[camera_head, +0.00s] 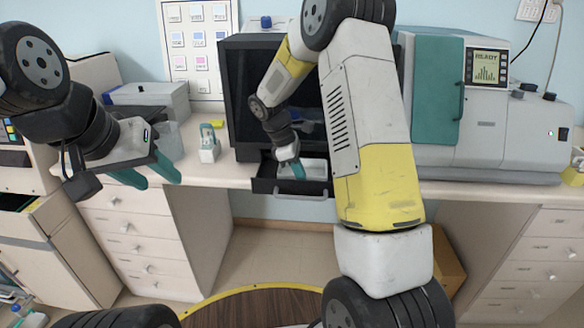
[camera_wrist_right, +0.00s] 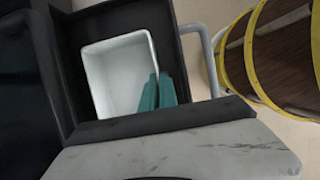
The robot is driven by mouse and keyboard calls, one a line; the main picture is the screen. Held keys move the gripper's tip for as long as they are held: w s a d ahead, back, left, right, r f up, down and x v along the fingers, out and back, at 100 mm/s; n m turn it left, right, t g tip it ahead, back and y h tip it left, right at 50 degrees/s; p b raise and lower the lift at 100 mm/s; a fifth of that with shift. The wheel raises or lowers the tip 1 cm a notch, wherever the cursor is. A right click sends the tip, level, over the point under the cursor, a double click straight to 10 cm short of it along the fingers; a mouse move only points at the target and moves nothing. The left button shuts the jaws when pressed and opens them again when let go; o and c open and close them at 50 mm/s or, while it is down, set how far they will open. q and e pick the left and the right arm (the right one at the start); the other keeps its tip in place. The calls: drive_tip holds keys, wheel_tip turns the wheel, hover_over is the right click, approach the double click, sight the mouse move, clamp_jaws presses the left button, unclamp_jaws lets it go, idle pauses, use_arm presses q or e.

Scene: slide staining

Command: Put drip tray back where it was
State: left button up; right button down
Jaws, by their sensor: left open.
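The drip tray (camera_wrist_right: 118,62) is a white, shallow, open box. In the right wrist view it sits inside a black pulled-out drawer (camera_wrist_right: 187,60) with a grey handle. In the head view the tray (camera_head: 316,168) shows in the drawer (camera_head: 264,185) under the black machine (camera_head: 240,95). My right gripper (camera_head: 294,168) reaches down into the drawer. In the right wrist view its teal fingers (camera_wrist_right: 158,92) are close together, one on each side of the tray's wall. My left gripper (camera_head: 150,173) is open and empty, left of the drawer at the bench's front edge.
A small white-and-green holder (camera_head: 209,143) stands on the bench left of the machine. A teal-and-grey analyser (camera_head: 495,120) stands at the right. My right arm hides part of the black machine.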

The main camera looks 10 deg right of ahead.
drive_tip(key=c, duration=2.1)
unclamp_jaws()
drive_tip(key=shift+f, duration=0.15)
drive_tip(key=o, duration=0.5)
drive_tip(key=shift+c, duration=0.2)
drive_tip(key=v, duration=1.1)
drive_tip(key=s+r+m+t+y, duration=0.3)
drive_tip(key=s+r+m, duration=0.2)
drive_tip(key=s, duration=0.7)
drive_tip(key=s+d+r+m+t+y, duration=0.1)
drive_tip(key=s+r+m+t+y, duration=0.2)
drive_tip(key=s+r+m, duration=0.3)
drive_tip(key=s+m+t, duration=0.1)
drive_tip(key=s+m, duration=0.2)
drive_tip(key=s, duration=0.4)
drive_tip(key=shift+s+d+r, duration=0.2)
drive_tip(key=shift+d+r, duration=0.05)
drive_tip(key=shift+d, duration=0.05)
